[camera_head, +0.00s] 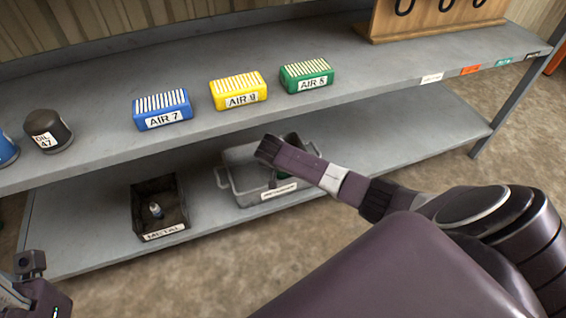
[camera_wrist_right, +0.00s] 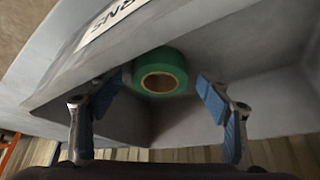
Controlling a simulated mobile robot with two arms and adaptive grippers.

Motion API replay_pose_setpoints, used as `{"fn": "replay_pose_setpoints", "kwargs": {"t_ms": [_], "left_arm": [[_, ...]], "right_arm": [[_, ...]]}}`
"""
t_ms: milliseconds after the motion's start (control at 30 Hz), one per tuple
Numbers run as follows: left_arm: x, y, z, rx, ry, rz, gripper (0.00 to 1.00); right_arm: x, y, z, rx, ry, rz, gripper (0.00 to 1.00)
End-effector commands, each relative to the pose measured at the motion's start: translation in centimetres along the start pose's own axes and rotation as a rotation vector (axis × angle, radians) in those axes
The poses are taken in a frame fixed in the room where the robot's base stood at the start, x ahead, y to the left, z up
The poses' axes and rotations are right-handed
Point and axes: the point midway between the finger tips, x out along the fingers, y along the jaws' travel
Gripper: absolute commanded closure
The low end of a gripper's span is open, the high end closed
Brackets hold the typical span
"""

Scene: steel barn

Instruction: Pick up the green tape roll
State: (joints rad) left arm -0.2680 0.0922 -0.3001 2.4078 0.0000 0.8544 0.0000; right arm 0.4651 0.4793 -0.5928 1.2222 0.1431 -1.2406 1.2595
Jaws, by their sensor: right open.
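The green tape roll (camera_wrist_right: 158,57) lies inside a grey bin (camera_wrist_right: 215,45), close to the bin's labelled wall. Its brown core shows. In the head view the roll (camera_head: 284,176) is mostly hidden by my right arm, and the grey bin (camera_head: 240,194) stands on the lower shelf. My right gripper (camera_wrist_right: 160,92) is open, with one blue-padded finger on each side of the roll in the picture. Nothing is between the pads in contact. My left gripper (camera_head: 28,270) is partly in view at the lower left corner, and its opening does not show.
A dark METAL bin (camera_head: 139,213) holding a small item stands left of the grey bin. On the upper shelf (camera_head: 330,100) are blue (camera_head: 162,120), yellow (camera_head: 238,100) and green (camera_head: 306,86) boxes, and a dark OIL can (camera_head: 48,128). The upper shelf's edge overhangs the bins.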

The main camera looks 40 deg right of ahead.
Motion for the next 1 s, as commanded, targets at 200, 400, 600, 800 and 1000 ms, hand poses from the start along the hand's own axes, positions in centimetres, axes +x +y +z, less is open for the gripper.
{"fn": "replay_pose_setpoints", "kwargs": {"t_ms": [200, 400, 600, 800, 1000], "left_arm": [[0.11, 0.00, 0.01, 0.000, 0.000, 0.001, 0.62], [0.10, 0.01, 0.01, 0.000, 0.000, 0.001, 0.62], [0.10, 0.02, 0.01, 0.000, 0.000, 0.001, 0.62], [0.10, 0.02, 0.00, 0.000, 0.000, 0.001, 0.62], [0.43, 0.02, -0.16, -0.001, 0.004, 0.000, 0.62]], "right_arm": [[0.00, -0.02, -0.08, 0.000, 0.001, 0.000, 0.29], [0.00, 0.00, -0.07, 0.000, 0.001, 0.000, 0.49], [0.01, 0.00, -0.06, 0.000, 0.001, 0.000, 0.71], [0.00, -0.01, -0.08, 0.000, 0.001, 0.000, 0.74], [-0.38, -0.03, -0.28, 0.000, 0.001, -0.001, 0.74]]}}
